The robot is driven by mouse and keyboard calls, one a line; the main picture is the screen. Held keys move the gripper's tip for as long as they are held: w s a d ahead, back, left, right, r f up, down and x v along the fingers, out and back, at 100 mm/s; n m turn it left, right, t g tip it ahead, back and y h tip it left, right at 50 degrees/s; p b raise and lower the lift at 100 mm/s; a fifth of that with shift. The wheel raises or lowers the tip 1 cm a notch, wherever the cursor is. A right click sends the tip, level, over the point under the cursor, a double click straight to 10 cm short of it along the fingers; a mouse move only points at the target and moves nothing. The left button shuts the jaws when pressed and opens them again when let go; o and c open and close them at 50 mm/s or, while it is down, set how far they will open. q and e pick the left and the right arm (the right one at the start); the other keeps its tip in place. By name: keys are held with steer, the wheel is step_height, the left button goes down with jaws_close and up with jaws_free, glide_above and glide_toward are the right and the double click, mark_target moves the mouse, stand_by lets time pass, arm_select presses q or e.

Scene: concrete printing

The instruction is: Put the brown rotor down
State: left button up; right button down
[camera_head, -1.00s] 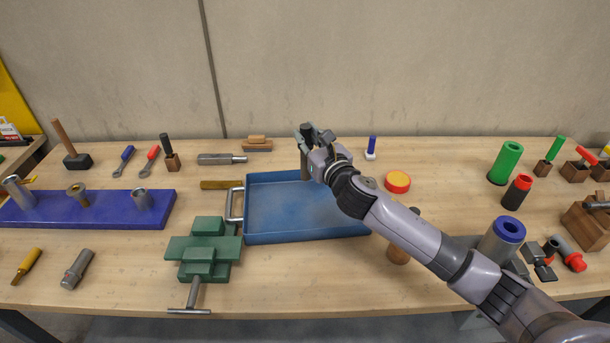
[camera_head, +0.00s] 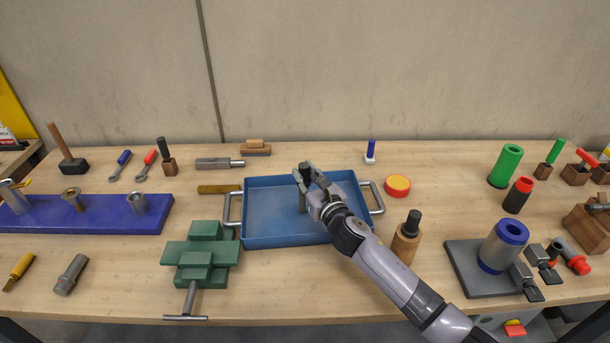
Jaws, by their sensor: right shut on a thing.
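My right gripper (camera_head: 306,177) is shut on the brown rotor (camera_head: 302,201), an upright, slim brownish-grey piece with a dark top that shows between the fingers. The rotor is inside the outline of the blue tray (camera_head: 270,238), near its middle. I cannot tell whether its lower end touches the tray floor. My gripper and forearm hide part of the rotor and the tray's right side. No other thing shows in the tray. My left gripper is not in view.
A green vise (camera_head: 202,256) stands left of the tray. A brown cylinder with a black top (camera_head: 406,240) stands close right of my arm. A red and yellow disc (camera_head: 397,186) lies right of the tray. A blue-ringed grey cylinder (camera_head: 502,248) stands farther right.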

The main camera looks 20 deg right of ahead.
steer(key=shift+f, duration=0.1)
steer(key=c, duration=1.4)
jaws_free()
steer(key=shift+r, duration=0.25)
steer(key=s, duration=0.4)
steer(key=s+d+b, duration=0.1)
steer(key=s, duration=0.7)
steer(key=shift+d+f+b, duration=0.15)
steer(key=shift+d+b, duration=0.15)
